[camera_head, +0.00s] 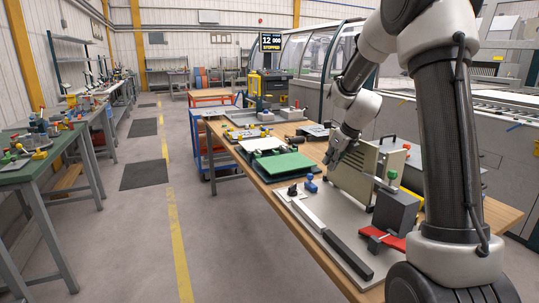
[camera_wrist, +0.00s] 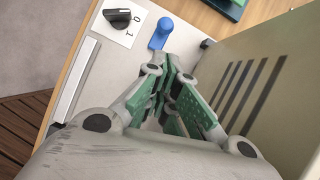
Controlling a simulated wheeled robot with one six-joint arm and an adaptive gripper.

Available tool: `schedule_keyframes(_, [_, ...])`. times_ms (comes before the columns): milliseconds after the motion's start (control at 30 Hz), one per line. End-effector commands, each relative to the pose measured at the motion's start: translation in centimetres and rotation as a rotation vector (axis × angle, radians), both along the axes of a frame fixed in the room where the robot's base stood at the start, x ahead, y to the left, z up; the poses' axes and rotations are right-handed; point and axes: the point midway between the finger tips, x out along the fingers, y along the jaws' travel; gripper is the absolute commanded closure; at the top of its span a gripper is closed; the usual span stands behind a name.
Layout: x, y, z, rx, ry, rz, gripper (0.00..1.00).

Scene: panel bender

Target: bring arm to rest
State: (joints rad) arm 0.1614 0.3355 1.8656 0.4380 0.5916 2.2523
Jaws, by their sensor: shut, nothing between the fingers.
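My arm reaches down from the upper right in the head view. My gripper (camera_head: 335,160) is above the table beside the beige slotted panel (camera_head: 370,172). In the wrist view my gripper (camera_wrist: 172,80) has its green-padded fingers together with nothing between them. A blue-topped knob (camera_wrist: 160,34) stands just past the fingertips in that view, apparently apart from them; it also shows in the head view (camera_head: 311,184). A black rotary switch (camera_wrist: 119,17) on a white label plate is left of it. The beige panel's dark slots (camera_wrist: 240,92) lie right of the fingers.
The wooden table (camera_head: 265,183) carries a grey base plate (camera_head: 300,222) with a grey block (camera_head: 396,213) and a red part (camera_head: 392,241). A green board (camera_head: 284,166) lies behind. The floor aisle (camera_head: 140,220) at left is open.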

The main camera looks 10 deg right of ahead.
Motion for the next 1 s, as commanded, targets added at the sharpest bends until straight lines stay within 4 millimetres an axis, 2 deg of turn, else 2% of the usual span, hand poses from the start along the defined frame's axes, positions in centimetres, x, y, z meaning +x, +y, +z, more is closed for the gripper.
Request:
schedule_keyframes(133, [-0.1,0.1,-0.1,-0.044,-0.014,0.104,1.00])
schedule_keyframes(233, [-0.7,0.2,-0.3,-0.118,-0.027,0.296,1.00])
schedule_keyframes(367, [-4.0,0.4,-2.3,-0.233,0.001,0.673,1.00])
schedule_keyframes(467, [-7.8,0.5,-2.1,-0.324,0.000,1.016,1.00])
schedule_keyframes(533, [-11.0,0.8,-1.1,-0.392,-0.019,1.284,1.00])
schedule_keyframes(733, [-22.2,1.7,3.8,-0.593,-0.113,2.059,1.00])
schedule_keyframes(800, [-25.7,1.9,5.2,-0.656,-0.140,2.256,1.00])
schedule_keyframes(900, [-30.1,2.1,6.7,-0.747,-0.164,2.464,1.00])
schedule_keyframes(1000, [-33.6,2.1,7.7,-0.840,-0.171,2.555,1.00])
